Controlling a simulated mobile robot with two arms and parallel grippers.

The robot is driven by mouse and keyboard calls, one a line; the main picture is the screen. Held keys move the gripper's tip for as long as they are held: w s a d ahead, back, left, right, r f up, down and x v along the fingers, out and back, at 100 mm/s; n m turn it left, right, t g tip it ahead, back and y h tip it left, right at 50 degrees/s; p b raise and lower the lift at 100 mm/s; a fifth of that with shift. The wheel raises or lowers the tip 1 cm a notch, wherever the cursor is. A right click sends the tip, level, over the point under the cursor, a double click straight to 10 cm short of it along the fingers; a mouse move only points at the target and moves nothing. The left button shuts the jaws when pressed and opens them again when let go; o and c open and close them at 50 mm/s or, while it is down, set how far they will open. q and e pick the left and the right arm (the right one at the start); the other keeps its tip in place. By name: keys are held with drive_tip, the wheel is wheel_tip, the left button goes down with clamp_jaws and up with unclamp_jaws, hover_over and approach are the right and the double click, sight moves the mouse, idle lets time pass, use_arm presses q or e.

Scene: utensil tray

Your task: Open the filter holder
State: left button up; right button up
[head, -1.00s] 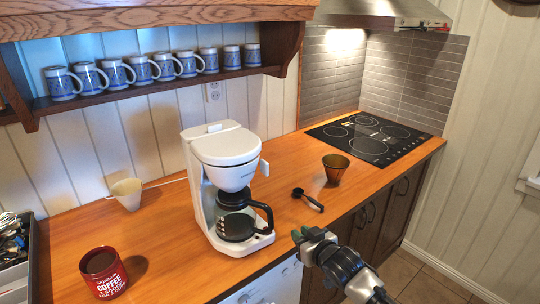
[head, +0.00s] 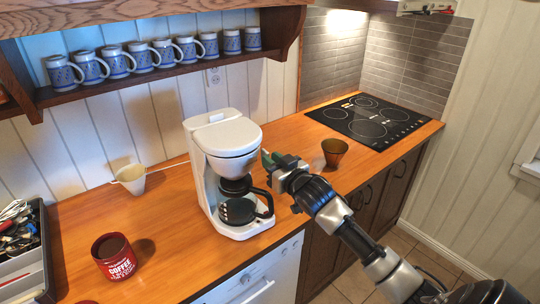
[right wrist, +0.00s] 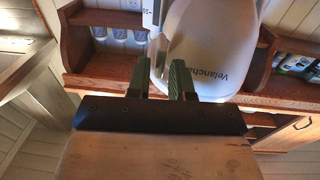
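The white coffee maker (head: 203,172) stands upright on the wooden counter. Its rounded filter holder (head: 236,166) sits closed under the lid, above the glass carafe (head: 238,208). In the right wrist view the filter holder (right wrist: 208,60) shows dark lettering, with a narrow white handle (right wrist: 152,14) at its left edge. My right gripper (head: 272,160) is just right of the filter holder, at about its height, and hides the handle in the head view. The right wrist view shows its two green fingers (right wrist: 160,72) apart with nothing gripped between them. My left gripper is not in view.
A brown filter cup (head: 334,152) stands right of my gripper, before the black cooktop (head: 368,122). A utensil tray (head: 40,262) is at the left edge. Mugs line the shelf above.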

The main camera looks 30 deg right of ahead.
drive_tip(key=shift+w, duration=0.6)
clamp_jaws()
drive_tip(key=shift+a, duration=0.15)
